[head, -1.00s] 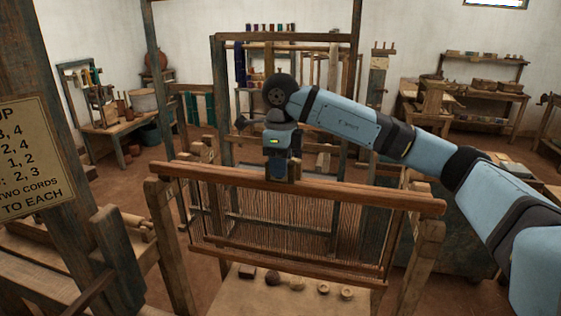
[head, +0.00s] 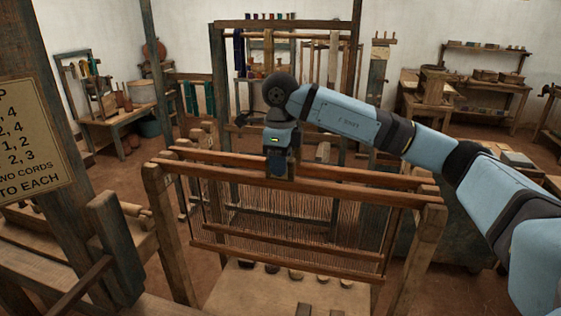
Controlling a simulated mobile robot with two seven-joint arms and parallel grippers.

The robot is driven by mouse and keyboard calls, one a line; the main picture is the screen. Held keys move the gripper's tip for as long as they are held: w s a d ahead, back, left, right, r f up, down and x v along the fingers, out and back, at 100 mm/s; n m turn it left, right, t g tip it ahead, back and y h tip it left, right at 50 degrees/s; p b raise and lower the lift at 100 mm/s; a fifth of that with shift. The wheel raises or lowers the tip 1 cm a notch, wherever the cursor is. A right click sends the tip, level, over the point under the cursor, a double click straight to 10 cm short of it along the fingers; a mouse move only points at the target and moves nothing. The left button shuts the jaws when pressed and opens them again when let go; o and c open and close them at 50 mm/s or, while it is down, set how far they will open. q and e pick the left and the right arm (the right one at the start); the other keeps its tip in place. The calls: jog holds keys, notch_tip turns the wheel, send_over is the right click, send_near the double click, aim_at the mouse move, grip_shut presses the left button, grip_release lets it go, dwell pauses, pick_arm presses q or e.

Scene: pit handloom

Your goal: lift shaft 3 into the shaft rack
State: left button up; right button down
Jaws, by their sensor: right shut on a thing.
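A wooden rack has a left upright (head: 162,215) and a right upright (head: 417,255). Two long reddish shaft bars run across it. My right gripper (head: 281,176) is shut from above on the middle of the front bar, the top of the shaft (head: 355,190). This shaft's heddle cords and bottom bar (head: 300,262) hang below, in front of the rear shaft (head: 350,175). The front bar's ends are at the upright tops; I cannot tell whether they bear on them. I read no number on either shaft. My left gripper is out of view.
A loom frame (head: 219,75) stands behind the rack. A low bench (head: 250,295) with several small round pieces lies under the shafts. A dark post with a sign (head: 25,145) stands at the left. Shelves and side tables line the walls.

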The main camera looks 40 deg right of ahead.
jog(key=c, duration=0.8)
grip_release()
jog(key=shift+s+a, duration=0.1)
jog(key=shift+o, duration=0.2)
jog(key=shift+r, duration=0.1)
notch_tip(320, 180, up, 14)
